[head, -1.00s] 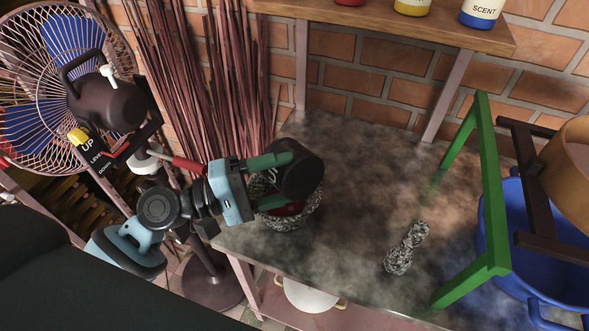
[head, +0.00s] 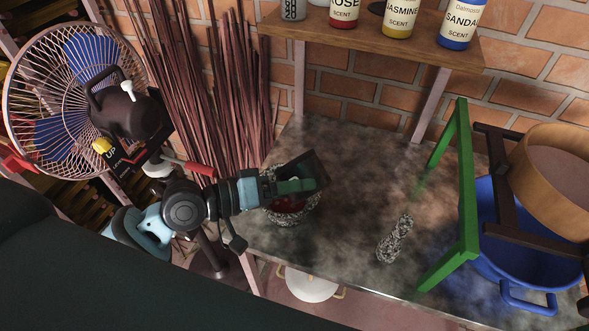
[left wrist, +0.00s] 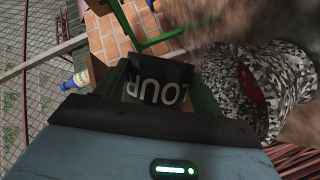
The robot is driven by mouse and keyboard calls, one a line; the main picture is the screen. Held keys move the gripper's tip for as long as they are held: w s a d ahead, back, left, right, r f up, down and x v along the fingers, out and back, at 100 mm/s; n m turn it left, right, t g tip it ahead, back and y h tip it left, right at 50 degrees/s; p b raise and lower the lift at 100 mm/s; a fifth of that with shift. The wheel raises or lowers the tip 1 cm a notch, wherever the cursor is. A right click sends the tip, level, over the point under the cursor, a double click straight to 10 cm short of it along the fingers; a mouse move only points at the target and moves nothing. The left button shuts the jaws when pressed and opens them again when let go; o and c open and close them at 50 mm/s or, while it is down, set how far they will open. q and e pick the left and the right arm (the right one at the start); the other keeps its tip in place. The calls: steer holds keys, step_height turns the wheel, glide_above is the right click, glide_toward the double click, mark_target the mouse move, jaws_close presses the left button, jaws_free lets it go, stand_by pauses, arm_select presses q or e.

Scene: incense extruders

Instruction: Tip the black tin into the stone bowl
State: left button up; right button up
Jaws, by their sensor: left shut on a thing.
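The black tin (head: 315,170) is held in my left gripper (head: 292,186), whose green fingers are shut on it. It is tilted above the far right side of the stone bowl (head: 304,216). The speckled bowl stands upright on the table, partly hidden by the gripper, with something red inside. In the left wrist view, white letters show on the tin (left wrist: 158,88) between the fingers, and the bowl (left wrist: 285,80) lies to its right. What is in the tin cannot be seen. My right gripper is not in view.
A speckled pestle (head: 394,240) lies on the stone-topped table (head: 345,215), right of the bowl. A green frame (head: 467,190) and a blue tub (head: 515,265) stand at the right. A shelf (head: 370,48) with bottles is behind, and a fan (head: 70,85) is at the left.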

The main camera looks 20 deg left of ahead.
mark_target(284, 176)
arm_select(q)
steer(key=m+y+p, duration=0.1)
steer(key=m+p, duration=0.2)
steer(key=shift+r+m+y, duration=0.15)
steer(key=shift+m+y, duration=0.15)
steer(key=shift+y, duration=0.1)
steer(key=shift+f, duration=0.5)
steer(key=shift+a+m+t+y+p, duration=0.2)
steer(key=shift+m+t+y+p, duration=0.15)
steer(key=shift+m+p, duration=0.2)
steer(key=shift+w+a+f+m+y, duration=0.15)
steer(key=shift+f+m+y, duration=0.1)
steer(key=shift+m+y, duration=0.15)
steer(key=shift+w+a+f+m+t+y, duration=0.2)
steer(key=shift+f+m+t+y, duration=0.15)
steer(key=shift+m, duration=0.35)
steer(key=shift+w+a+f+m+t+y, duration=0.1)
steer(key=shift+a+f+m+t+y, duration=0.1)
steer(key=shift+f+m+y, duration=0.35)
steer(key=shift+r, duration=2.75)
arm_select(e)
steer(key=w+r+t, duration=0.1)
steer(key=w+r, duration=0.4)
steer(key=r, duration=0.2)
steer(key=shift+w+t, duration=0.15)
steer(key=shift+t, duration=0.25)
